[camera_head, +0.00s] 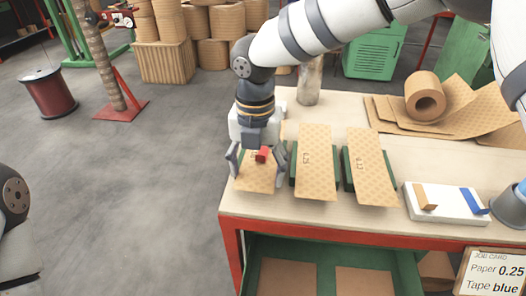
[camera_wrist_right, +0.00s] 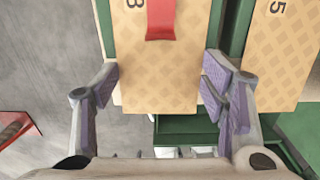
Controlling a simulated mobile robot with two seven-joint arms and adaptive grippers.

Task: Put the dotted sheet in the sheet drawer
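Three tan patterned sheets lie side by side on green holders on the table: a left sheet (camera_head: 256,178), a middle sheet (camera_head: 315,165) and a right sheet (camera_head: 369,170). I cannot tell for sure which is the dotted one. My right gripper (camera_head: 257,161) is open over the left sheet, its fingers at either side. In the right wrist view, the left sheet (camera_wrist_right: 158,75) lies between the spread fingers, with a red strip (camera_wrist_right: 160,18) on it. The open green drawer (camera_head: 328,257) under the table holds two brown panels. My left gripper is out of view.
A white block (camera_head: 446,205) with tan and blue tape pieces stands at the right. A brown roll (camera_head: 425,97) and loose sheets lie behind it. A metal cylinder (camera_head: 310,82) stands at the back.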

